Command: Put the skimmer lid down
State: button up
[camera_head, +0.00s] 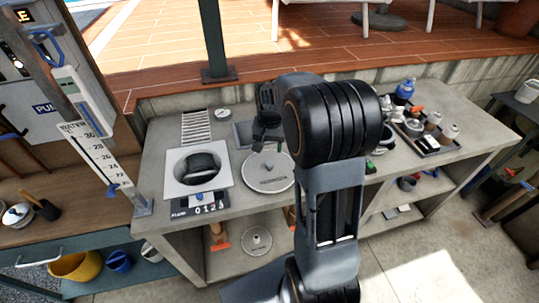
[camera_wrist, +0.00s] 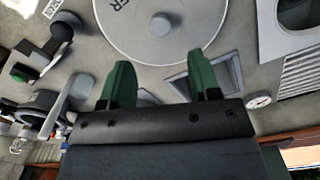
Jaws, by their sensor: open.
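The skimmer lid (camera_head: 262,183) is a round pale grey disc with a small knob, lying flat on the counter to the right of the square opening. It also shows at the top of the wrist view (camera_wrist: 125,35), with part of its lettering and its knob (camera_wrist: 161,25) visible. My gripper (camera_head: 267,143) is above the counter by the lid's far edge. In the wrist view my gripper (camera_wrist: 162,75) has its green fingers spread wide with nothing held between them. The knob lies beyond the fingertips, apart from them. My arm hides the lid's right side in the head view.
A grate (camera_head: 196,127) and gauge (camera_head: 222,113) lie behind. A tray of bottles (camera_head: 448,150) stands right. Another disc (camera_head: 256,241) is on the lower shelf.

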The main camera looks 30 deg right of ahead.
jog(key=s+a+r+n+t, duration=0.2)
jog(key=s+a+r+n, duration=0.1)
jog(key=s, duration=0.5)
jog(key=s+a+r+n+t, duration=0.2)
jog(key=s+a+r+n, duration=0.1)
jog(key=s+a, duration=0.3)
jog(key=shift+s+a+r+n, duration=0.2)
jog(key=shift+s+r+n, duration=0.2)
jog(key=shift+s+r, duration=0.55)
jog(key=shift+d, duration=0.1)
